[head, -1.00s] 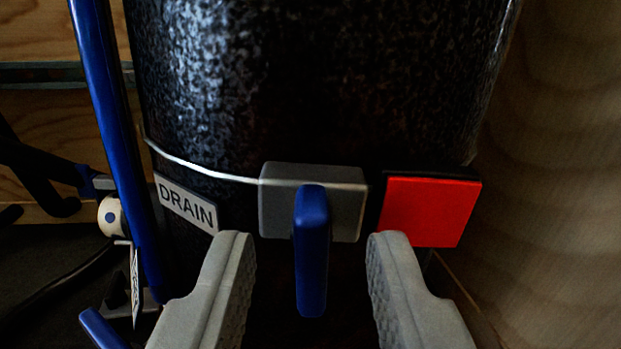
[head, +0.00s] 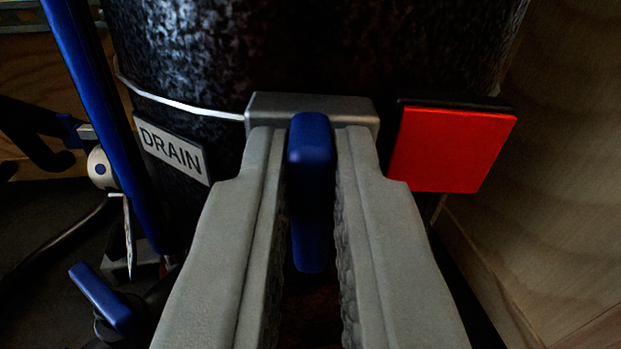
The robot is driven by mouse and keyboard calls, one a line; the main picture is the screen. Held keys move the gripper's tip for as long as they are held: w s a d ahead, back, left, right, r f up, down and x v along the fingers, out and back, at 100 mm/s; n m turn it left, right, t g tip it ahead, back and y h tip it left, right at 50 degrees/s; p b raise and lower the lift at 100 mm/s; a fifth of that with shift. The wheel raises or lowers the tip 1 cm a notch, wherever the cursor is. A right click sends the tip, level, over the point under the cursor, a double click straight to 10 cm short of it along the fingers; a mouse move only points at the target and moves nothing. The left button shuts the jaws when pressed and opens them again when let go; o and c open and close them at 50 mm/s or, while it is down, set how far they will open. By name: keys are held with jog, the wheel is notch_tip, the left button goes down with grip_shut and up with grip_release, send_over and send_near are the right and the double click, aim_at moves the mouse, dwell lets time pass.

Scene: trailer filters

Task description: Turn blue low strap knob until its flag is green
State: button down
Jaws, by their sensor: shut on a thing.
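The blue strap knob (head: 311,150) is a bar-shaped handle on a grey block (head: 310,104), low on a dark speckled cylinder (head: 300,45). The knob stands upright in the picture. My gripper (head: 311,150) is shut on the knob, with one grey finger on its left side and one on its right. The fingers hide the lower part of the grey block. The flag (head: 452,148), a square plate to the right of the block, is red.
A DRAIN label (head: 171,149) is on the cylinder at left. A blue tube (head: 100,120) runs beside it. A second blue handle (head: 100,296) is at lower left. A wooden wall (head: 560,170) stands close on the right.

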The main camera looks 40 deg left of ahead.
jog(key=shift+w+d+f+m, duration=0.1)
jog(key=shift+w+d+m, duration=0.05)
jog(key=shift+m, duration=1.2)
jog(key=shift+w+d+m, duration=0.1)
jog(key=shift+m, duration=1.25)
jog(key=c, duration=1.5)
grip_release()
jog(key=v, duration=1.7)
jog(key=shift+s+d, duration=0.15)
jog(key=shift+d, duration=0.05)
